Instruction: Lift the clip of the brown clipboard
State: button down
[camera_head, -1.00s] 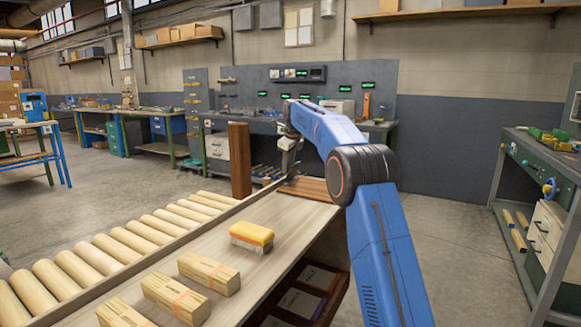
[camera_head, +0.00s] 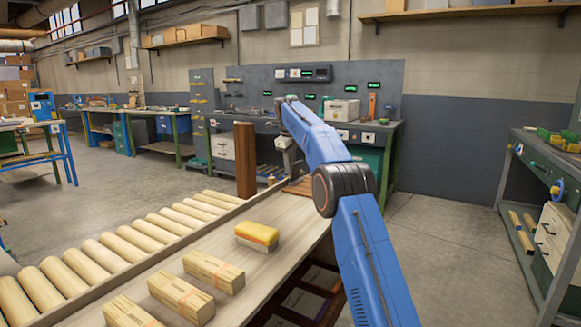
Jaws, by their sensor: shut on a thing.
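The brown clipboard (camera_head: 300,187) seems to be the flat brown board at the far end of the wooden bench. My arm covers its right part, and its clip is too small to make out. My gripper (camera_head: 288,172) is small in the picture, pointing down at the far edge of the board. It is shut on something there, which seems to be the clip. The fingertips and their exact contact are not clear.
An upright brown wooden post (camera_head: 245,160) stands close left of my gripper. A yellow-topped block (camera_head: 257,236) and several banded wood bundles (camera_head: 214,271) lie nearer on the bench (camera_head: 215,240). A roller line (camera_head: 130,240) runs along its left side.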

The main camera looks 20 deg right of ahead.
jog(key=c, duration=1.6)
grip_release()
jog(key=shift+v, duration=3.75)
